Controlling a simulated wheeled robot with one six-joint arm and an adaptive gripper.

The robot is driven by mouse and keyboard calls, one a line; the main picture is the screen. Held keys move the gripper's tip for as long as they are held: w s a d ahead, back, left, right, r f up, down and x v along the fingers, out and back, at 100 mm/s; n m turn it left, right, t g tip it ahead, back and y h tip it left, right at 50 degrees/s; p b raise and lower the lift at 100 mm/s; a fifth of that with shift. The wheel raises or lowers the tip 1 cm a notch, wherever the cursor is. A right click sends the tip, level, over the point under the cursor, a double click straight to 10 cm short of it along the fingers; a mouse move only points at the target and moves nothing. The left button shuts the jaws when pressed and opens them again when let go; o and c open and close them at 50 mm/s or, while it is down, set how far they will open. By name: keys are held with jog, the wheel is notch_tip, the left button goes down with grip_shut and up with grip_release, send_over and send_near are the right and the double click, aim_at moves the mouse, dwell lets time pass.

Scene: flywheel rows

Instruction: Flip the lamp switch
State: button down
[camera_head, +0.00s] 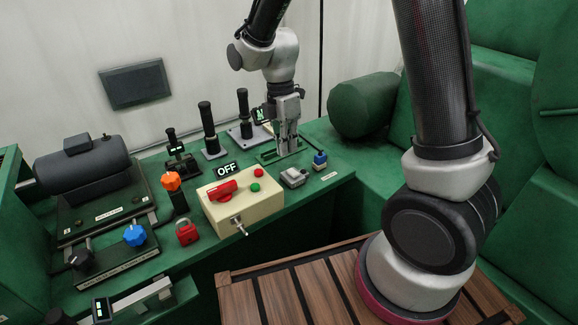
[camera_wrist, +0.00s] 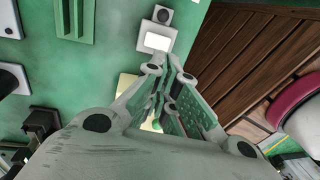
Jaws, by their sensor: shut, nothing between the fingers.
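My gripper (camera_head: 288,151) points down over the green bench top, its fingers together and empty. A small pale grey switch box (camera_head: 294,177) sits on the bench just in front of the gripper in the head view. It also shows in the wrist view as a box with a bright white face (camera_wrist: 157,40), just beyond the fingers. A small box with a blue knob (camera_head: 320,160) stands to its right. No label naming the lamp switch is readable, so I cannot tell for certain which control it is. I cannot tell if the fingers touch anything.
Several black levers (camera_head: 208,128) stand behind. A red padlock (camera_head: 187,233) is at the front. A wooden slatted surface (camera_head: 300,290) lies in front.

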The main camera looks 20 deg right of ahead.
aim_at(293, 173)
jog(key=f, duration=0.4)
jog(key=s+f, duration=0.1)
jog(key=f, duration=0.1)
jog(key=shift+d+f, duration=0.2)
jog(key=shift+f, duration=0.1)
